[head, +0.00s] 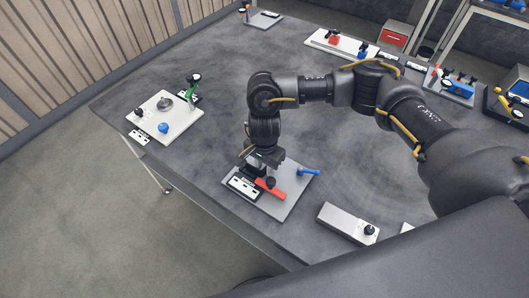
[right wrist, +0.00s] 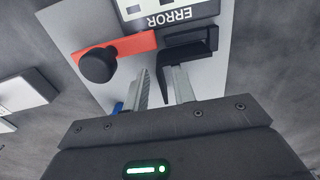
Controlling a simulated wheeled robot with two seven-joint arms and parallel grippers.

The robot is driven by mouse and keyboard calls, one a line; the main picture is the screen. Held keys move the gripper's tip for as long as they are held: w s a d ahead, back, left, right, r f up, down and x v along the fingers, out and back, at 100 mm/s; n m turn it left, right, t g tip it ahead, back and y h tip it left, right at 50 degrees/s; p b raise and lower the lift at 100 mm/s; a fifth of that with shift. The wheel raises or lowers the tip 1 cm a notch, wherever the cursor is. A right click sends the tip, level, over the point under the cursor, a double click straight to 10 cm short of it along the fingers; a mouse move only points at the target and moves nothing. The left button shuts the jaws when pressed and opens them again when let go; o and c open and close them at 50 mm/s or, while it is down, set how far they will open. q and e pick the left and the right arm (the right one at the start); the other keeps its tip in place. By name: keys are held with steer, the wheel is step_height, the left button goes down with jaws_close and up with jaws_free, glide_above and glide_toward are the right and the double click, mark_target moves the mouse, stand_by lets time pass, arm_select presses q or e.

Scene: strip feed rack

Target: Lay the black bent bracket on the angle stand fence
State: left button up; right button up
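My right gripper (head: 265,158) points down over a light grey plate (head: 289,194) near the table's front edge. In the right wrist view, a black bent piece (right wrist: 190,47), apparently the bracket, lies at the fingertips beside a red bar (right wrist: 125,47). The two fingers (right wrist: 162,82) stand apart, with a dark leg of the piece showing between them. A gap shows beside the left finger, so I see no firm hold. The gripper hides most of the bracket in the head view. I cannot tell which part is the angle stand fence. My left gripper is not in view.
The plate carries a red bar with a black knob, a blue handle (head: 308,171) and a panel marked ERROR (right wrist: 170,12). A grey block (head: 345,220) lies to the right. Another fixture plate (head: 178,122) stands at left. The table between is clear.

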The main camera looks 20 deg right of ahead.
mark_target(265, 168)
step_height(265, 168, up, 10)
steer(key=b, duration=0.2)
steer(key=shift+r+b, duration=0.2)
steer(key=shift+b, duration=0.1)
steer(key=shift+s, duration=0.1)
